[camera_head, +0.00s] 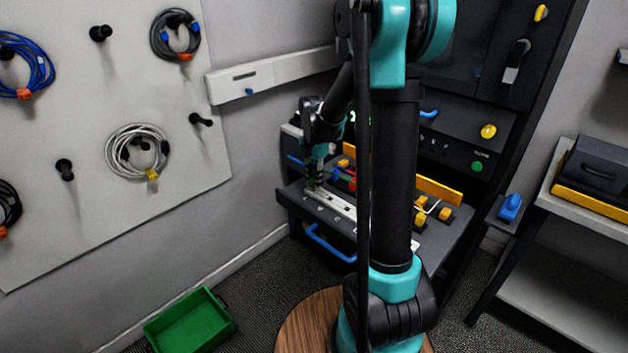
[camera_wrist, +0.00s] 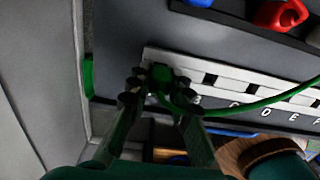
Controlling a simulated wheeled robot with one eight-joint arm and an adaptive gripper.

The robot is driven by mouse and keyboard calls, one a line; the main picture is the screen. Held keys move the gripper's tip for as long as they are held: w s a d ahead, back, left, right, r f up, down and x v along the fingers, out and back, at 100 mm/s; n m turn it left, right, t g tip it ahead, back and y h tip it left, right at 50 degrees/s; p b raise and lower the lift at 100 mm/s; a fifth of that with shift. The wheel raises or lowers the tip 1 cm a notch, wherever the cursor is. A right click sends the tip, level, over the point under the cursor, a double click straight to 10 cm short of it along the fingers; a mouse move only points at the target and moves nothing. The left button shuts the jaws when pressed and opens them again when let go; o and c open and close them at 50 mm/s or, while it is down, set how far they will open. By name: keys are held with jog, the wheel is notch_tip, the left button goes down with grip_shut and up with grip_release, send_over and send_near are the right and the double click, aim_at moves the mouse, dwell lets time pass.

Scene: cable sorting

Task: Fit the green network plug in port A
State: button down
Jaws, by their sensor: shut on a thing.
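In the wrist view, the green network plug (camera_wrist: 161,74) is between the fingertips of my gripper (camera_wrist: 158,84), which is shut on it. The plug is at the left end of the white port strip (camera_wrist: 222,91), over the leftmost port position. The gripper and plug hide that port, so I cannot tell how deep the plug sits. The green cable (camera_wrist: 262,106) curves from the plug to the right across the strip. Several dark square ports show empty to the right, with letters below. In the head view my gripper (camera_head: 315,181) is small at the strip's (camera_head: 331,204) left end.
Red and blue parts, including a red piece (camera_wrist: 281,13), lie in a dark tray behind the strip. Yellow pieces (camera_head: 420,219) lie right of my arm. A green bin (camera_head: 190,322) stands on the floor. Coiled cables, one grey (camera_head: 137,152), hang on the left wall board.

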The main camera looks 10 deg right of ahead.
jog(key=shift+f, duration=0.3)
dwell(0.4)
jog(key=c, duration=1.3)
grip_release()
jog(key=o, duration=0.5)
jog(key=shift+r, duration=0.1)
jog(key=shift+r, duration=3.45)
